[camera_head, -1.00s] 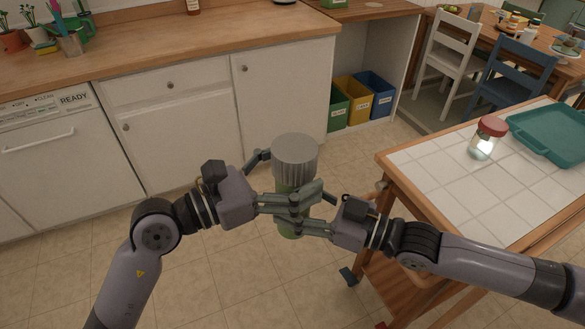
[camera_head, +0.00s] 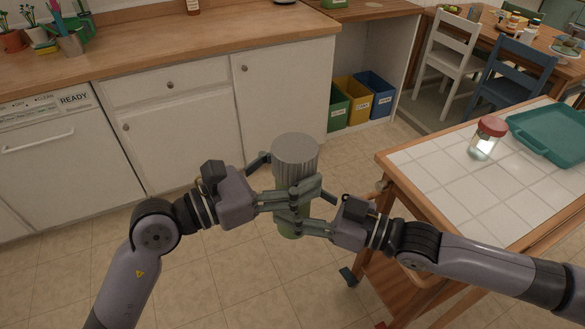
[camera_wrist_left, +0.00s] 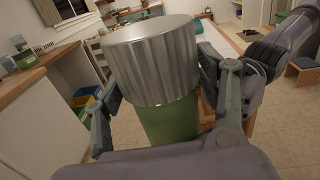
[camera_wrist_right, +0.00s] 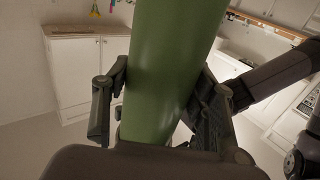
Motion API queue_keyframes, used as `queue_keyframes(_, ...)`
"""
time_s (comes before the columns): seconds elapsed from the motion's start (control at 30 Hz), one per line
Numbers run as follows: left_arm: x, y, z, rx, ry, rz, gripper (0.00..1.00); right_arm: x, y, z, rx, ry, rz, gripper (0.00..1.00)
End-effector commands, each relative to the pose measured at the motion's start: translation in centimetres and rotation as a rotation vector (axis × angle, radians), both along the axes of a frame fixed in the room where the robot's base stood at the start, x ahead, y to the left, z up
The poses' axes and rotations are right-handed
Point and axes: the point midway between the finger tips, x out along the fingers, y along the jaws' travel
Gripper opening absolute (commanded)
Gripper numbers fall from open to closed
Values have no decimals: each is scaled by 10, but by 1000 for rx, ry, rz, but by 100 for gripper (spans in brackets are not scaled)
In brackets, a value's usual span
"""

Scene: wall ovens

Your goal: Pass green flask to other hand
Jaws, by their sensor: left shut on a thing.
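The green flask (camera_head: 290,228) has a wide ribbed grey cap (camera_head: 295,152) and stands upright in mid-air, centre of the head view. My left gripper (camera_head: 308,183) is shut on it just below the cap; its fingers lie on both sides of the flask in the left wrist view (camera_wrist_left: 165,125). My right gripper (camera_head: 287,210) reaches in from the right, its fingers around the flask lower down. In the right wrist view the green body (camera_wrist_right: 165,75) fills the space between the right fingers. I cannot tell whether they press on it. The two grippers' fingers overlap in the head view.
A tile-topped wooden cart (camera_head: 430,180) stands at the right, with a red-lidded jar (camera_head: 487,138) and a teal tray (camera_head: 550,133) on it. White cabinets (camera_head: 185,140) and a counter are behind. Coloured bins (camera_head: 355,98) sit under the counter. The floor in front is clear.

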Motion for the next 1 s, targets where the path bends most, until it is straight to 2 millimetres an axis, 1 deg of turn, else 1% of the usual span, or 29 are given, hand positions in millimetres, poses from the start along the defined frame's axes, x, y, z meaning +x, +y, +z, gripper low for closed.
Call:
queue_keyframes(0.07, 0, 0, 1, -2, -2, 0, 25, 0, 0, 1, 1, -2, 1, 58)
queue_keyframes(0.3, 0, 0, 1, -2, -2, 0, 24, 0, 0, 0, 0, 0, 1, 74)
queue_keyframes(0.67, 0, 0, 1, -2, -2, 0, 25, -1, -2, 0, -1, 0, 0, 75)
queue_keyframes(0.77, 0, 0, 1, -2, -2, 0, 25, -4, -8, -1, -4, 0, -1, 75)
queue_keyframes(0.83, 0, 0, 1, -2, -2, 0, 25, -8, -16, -1, -5, -1, -1, 75)
queue_keyframes(1.0, 0, 0, 1, -2, -2, 0, 25, -21, -45, -1, -7, -1, -3, 75)
